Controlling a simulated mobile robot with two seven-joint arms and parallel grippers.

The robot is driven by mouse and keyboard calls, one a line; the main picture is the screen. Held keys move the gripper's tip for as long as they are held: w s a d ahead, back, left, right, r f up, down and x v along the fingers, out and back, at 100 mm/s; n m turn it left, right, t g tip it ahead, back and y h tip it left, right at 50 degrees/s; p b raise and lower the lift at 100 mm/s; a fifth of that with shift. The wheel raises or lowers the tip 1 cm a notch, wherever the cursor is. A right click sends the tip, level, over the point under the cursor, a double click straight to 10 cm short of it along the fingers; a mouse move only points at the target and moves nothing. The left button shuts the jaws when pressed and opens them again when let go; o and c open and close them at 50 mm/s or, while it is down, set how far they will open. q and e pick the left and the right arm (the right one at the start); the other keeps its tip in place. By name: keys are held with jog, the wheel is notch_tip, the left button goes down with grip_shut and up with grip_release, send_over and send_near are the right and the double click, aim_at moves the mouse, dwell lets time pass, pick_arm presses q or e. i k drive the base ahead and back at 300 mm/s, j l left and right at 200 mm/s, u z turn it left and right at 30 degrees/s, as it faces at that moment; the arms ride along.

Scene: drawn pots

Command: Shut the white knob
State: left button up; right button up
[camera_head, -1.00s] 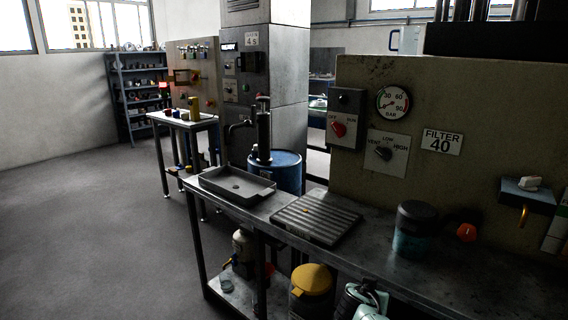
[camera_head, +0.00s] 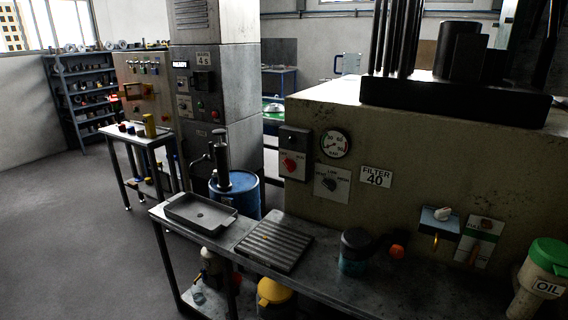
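A white knob (camera_head: 442,213) sits on top of a small blue-grey block (camera_head: 439,224) on the front of the large beige machine housing, at the right of the head view. A thin brass-coloured spout (camera_head: 436,243) hangs below the block. The knob is small in view, and I cannot tell which way it is turned. Neither of my grippers shows in the head view.
A metal bench (camera_head: 335,282) runs below the knob, bearing a dark-lidded teal jar (camera_head: 355,252), an orange knob-like piece (camera_head: 397,251), a ribbed plate (camera_head: 273,246) and a shallow tray (camera_head: 201,213). A green-lidded oil container (camera_head: 541,277) stands at the right. Open floor lies left.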

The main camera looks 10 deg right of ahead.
aim_at(441, 214)
jog(key=z, duration=1.5)
